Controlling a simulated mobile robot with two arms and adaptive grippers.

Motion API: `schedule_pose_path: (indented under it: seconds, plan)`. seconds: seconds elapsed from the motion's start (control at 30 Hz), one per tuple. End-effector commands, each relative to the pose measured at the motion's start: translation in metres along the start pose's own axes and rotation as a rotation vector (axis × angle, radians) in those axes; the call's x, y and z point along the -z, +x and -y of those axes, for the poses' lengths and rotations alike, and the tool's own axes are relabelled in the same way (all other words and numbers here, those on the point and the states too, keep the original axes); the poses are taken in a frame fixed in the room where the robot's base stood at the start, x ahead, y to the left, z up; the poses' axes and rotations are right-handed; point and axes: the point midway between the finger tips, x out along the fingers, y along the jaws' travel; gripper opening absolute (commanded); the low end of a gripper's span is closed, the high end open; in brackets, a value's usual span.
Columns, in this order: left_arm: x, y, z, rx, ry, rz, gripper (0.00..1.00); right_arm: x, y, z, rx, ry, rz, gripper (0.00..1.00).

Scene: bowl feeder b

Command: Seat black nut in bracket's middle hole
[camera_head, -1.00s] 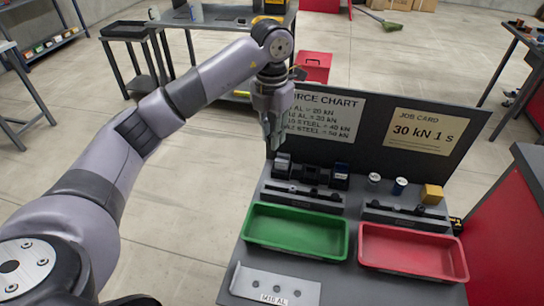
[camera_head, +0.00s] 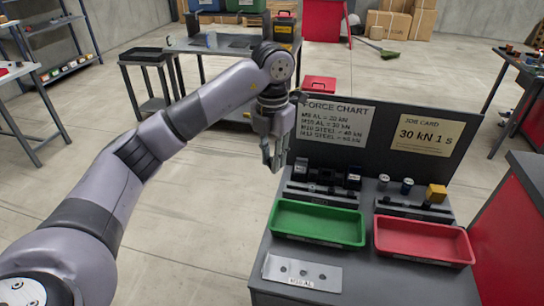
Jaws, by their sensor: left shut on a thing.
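The bracket (camera_head: 275,268) is a pale metal plate with several dark holes in a row and an "M10 AL" label on its front. It lies on the grey bench at the front left, nearest me. My left gripper (camera_head: 272,163) points down beside the left end of the force chart board, above and behind the bracket and well apart from it. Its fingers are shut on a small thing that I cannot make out. I cannot pick out the black nut for certain. My right gripper is not in view.
A green tray (camera_head: 318,239) and a red tray (camera_head: 424,256) stand behind the bracket. Behind them are racks with small dark parts (camera_head: 328,173) and a yellow block (camera_head: 436,193). A dark upright board (camera_head: 385,112) closes the bench's back. Floor left of the bench is clear.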

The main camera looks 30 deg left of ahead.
Motion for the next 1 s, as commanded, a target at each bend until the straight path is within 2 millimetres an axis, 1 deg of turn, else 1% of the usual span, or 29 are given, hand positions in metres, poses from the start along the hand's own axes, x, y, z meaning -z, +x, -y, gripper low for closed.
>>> schedule_pose_path:
  seconds: [0.03,0.07,0.1,0.37,0.57,0.67,0.77,0.87,1.0]
  plan:
    - [0.000,0.000,0.000,0.000,0.000,0.000,0.00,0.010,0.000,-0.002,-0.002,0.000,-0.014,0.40]
    - [0.000,0.000,0.000,0.000,0.000,0.000,0.00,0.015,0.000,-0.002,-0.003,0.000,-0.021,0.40]
    - [0.003,0.003,0.001,-0.001,0.037,-0.001,0.00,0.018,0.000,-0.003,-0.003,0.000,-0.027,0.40]
    - [0.018,0.021,0.009,-0.001,0.259,-0.002,0.00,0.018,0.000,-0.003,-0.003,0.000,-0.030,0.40]
    - [0.034,0.040,0.017,-0.001,0.503,-0.002,0.00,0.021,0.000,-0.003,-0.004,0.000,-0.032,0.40]
    - [0.045,0.052,0.022,0.000,0.659,-0.003,0.00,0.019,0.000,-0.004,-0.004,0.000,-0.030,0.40]
    - [0.059,0.069,0.030,0.001,0.857,-0.004,0.00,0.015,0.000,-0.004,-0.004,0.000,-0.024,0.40]
    - [0.077,0.089,0.039,0.002,1.119,-0.006,0.00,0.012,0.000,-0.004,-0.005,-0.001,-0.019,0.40]
    - [0.103,0.120,0.053,0.005,1.512,-0.005,0.00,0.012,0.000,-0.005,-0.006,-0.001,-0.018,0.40]
